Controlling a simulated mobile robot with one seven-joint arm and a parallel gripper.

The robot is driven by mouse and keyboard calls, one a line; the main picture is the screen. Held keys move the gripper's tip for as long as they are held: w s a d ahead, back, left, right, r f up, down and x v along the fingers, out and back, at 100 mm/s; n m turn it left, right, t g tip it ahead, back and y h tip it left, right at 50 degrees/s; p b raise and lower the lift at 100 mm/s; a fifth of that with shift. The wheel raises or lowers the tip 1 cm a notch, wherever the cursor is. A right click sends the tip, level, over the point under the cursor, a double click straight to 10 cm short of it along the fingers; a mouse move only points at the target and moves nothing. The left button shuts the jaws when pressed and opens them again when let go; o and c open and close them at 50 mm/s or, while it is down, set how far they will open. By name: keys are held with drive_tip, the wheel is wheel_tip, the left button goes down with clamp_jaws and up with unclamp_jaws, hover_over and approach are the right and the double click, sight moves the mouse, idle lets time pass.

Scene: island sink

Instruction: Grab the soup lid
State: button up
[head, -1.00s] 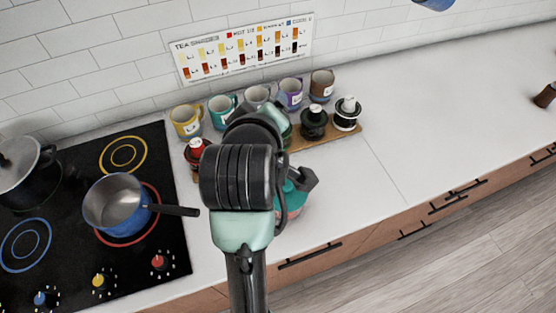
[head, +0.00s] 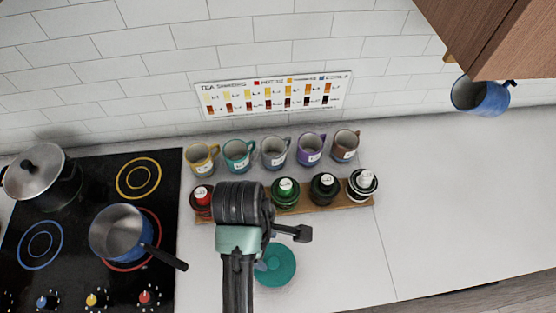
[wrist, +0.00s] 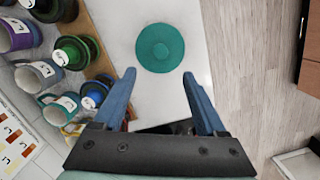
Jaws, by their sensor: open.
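A round teal lid-like piece with a small knob (head: 276,264) is on the white counter, right of my arm in the head view. In the wrist view the teal piece (wrist: 160,47) lies just beyond my fingertips, roughly centred between them. My gripper (wrist: 159,76) is open and empty, with its two blue fingers apart. In the head view my arm hides most of the gripper. A silver lid with a black knob (head: 35,168) sits on a dark pot on the stove at the left, away from the gripper.
A blue saucepan (head: 117,232) stands on the black stove (head: 75,265). Several mugs (head: 274,152) and several capped jars on a wooden board (head: 335,202) line the back of the counter. The counter at the right is clear.

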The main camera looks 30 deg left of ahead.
drive_tip(key=b, duration=0.1)
hover_over(274, 262)
drive_tip(key=f, duration=0.6)
drive_tip(key=shift+a+f, duration=0.15)
drive_tip(key=shift+a, duration=0.25)
drive_tip(key=shift+s+f, duration=0.2)
drive_tip(key=shift+f, duration=0.15)
drive_tip(key=shift+w+d+f+p, duration=0.15)
drive_tip(key=shift+f+p, duration=0.3)
drive_tip(key=shift+f, duration=0.7)
drive_tip(key=shift+w+d+f+p, duration=0.1)
drive_tip(key=shift+f+p, duration=0.35)
drive_tip(key=shift+f, duration=0.7)
clamp_jaws()
